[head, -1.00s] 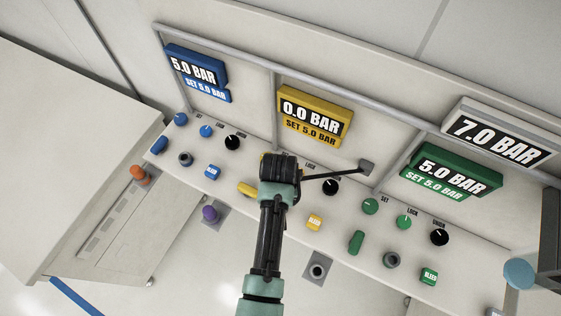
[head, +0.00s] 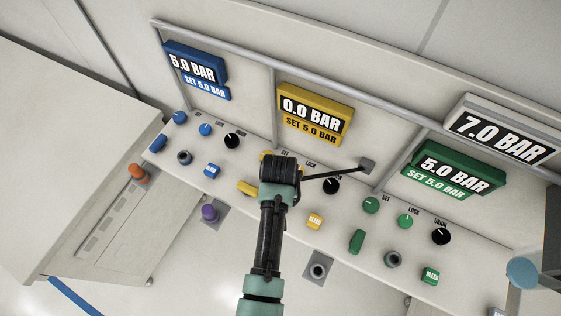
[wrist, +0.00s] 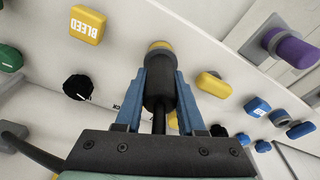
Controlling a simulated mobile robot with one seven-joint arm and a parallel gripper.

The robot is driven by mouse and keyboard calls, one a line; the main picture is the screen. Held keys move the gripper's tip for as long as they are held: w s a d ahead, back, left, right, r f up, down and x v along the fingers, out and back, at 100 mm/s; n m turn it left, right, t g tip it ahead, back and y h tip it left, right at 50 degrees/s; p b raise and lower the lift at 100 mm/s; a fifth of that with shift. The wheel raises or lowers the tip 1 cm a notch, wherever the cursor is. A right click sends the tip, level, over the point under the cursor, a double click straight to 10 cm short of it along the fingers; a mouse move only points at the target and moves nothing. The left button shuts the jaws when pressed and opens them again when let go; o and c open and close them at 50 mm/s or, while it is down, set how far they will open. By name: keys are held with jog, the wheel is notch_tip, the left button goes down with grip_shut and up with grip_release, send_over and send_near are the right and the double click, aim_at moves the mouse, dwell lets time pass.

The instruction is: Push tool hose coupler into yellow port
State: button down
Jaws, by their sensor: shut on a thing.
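The dark tool hose coupler (wrist: 158,92) is between the blue-grey fingers of my gripper (wrist: 160,76) in the wrist view. Its front end meets the yellow-ringed port (wrist: 160,45) on the pale panel, lined up with it. I cannot tell how deep it sits. In the head view my gripper (head: 278,172) is over the yellow section and hides the coupler and port. A black hose (head: 325,175) runs right from there to a grey bracket (head: 367,165). The yellow display (head: 314,112) reads 0.0 BAR, SET 5.0 BAR.
A yellow lever (wrist: 212,84) and yellow bleed button (wrist: 87,24) flank the port. A black knob (wrist: 78,88) is left of my gripper. Blue controls (head: 205,130) and green controls (head: 404,222) lie either side. A purple-capped fitting (head: 209,212) projects below the panel.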

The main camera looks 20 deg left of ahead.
jog(key=shift+c, duration=2.2)
grip_release()
notch_tip(320, 180, up, 13)
jog(key=s+b, duration=0.2)
jog(key=shift+d, duration=0.35)
jog(key=shift+w+f, duration=0.1)
jog(key=shift+f, duration=0.05)
